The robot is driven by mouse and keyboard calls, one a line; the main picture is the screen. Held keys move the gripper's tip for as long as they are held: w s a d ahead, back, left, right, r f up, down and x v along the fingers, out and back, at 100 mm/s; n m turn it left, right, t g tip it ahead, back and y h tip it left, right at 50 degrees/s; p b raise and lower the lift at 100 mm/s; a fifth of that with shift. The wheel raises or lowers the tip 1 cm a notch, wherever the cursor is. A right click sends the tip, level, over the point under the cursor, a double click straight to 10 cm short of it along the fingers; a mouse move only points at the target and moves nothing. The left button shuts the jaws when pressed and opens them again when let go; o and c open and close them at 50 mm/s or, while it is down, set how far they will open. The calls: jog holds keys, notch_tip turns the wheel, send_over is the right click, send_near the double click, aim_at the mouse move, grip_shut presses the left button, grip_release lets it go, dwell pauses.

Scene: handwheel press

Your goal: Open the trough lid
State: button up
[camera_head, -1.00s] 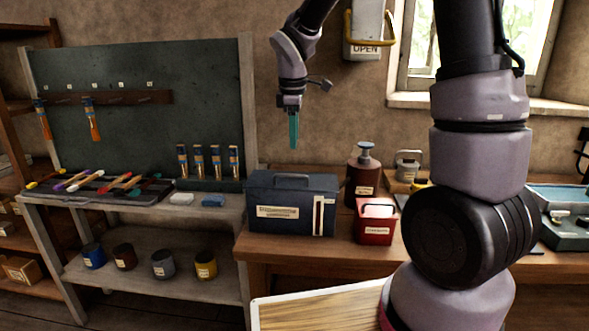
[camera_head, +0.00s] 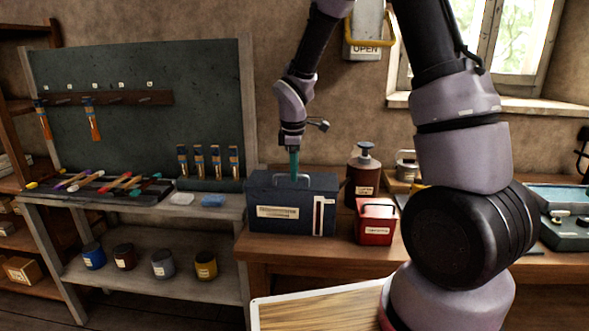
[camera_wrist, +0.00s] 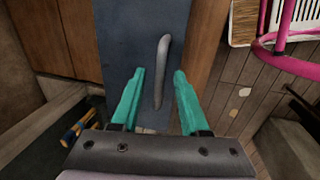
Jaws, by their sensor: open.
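The trough is a dark blue box (camera_head: 262,225) with a paper label on its front, standing on the wooden bench. Its flat lid (camera_wrist: 126,40) looks closed. A grey bar handle (camera_wrist: 162,72) rises from the lid; it also shows in the head view (camera_head: 278,180). My gripper (camera_head: 294,176) points down at the handle. In the wrist view its two teal fingers (camera_wrist: 158,74) are open, one on each side of the handle, with a gap on both sides. I cannot tell the exact height of the fingertips over the lid.
A red box (camera_head: 376,222) and a brown pump bottle (camera_head: 363,178) stand to the right of the trough. A grey rack (camera_head: 140,222) with tools and several paint pots is to the left. A pink frame (camera_wrist: 285,50) shows at the wrist view's upper right.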

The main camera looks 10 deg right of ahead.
grip_shut()
dwell(1.4)
